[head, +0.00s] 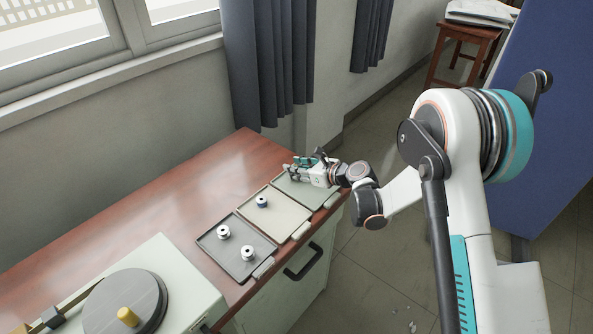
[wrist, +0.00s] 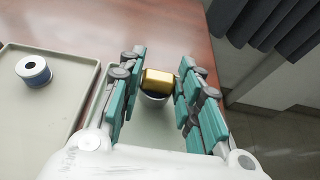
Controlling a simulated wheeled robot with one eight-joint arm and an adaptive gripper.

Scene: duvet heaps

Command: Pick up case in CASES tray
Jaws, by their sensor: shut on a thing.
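My gripper (head: 292,171) is low over the farthest tray (head: 310,196), a pale green one on the wooden bench. In the wrist view its teal-padded fingers (wrist: 158,82) stand on both sides of a small case (wrist: 158,79), shut on it. The case has a shiny gold top and a paler, rounded lower part. The pale tray floor (wrist: 155,128) shows below it. In the head view the gripper hides the case. I cannot tell whether it touches the tray, and I cannot read any tray label.
A beige middle tray (head: 280,222) holds a blue-and-white spool (head: 262,201), also in the wrist view (wrist: 33,70). A dark grey tray (head: 222,252) holds two white spools (head: 223,232). A box with a round dark plate (head: 120,300) stands nearer. Bare bench (head: 190,185) lies behind the trays.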

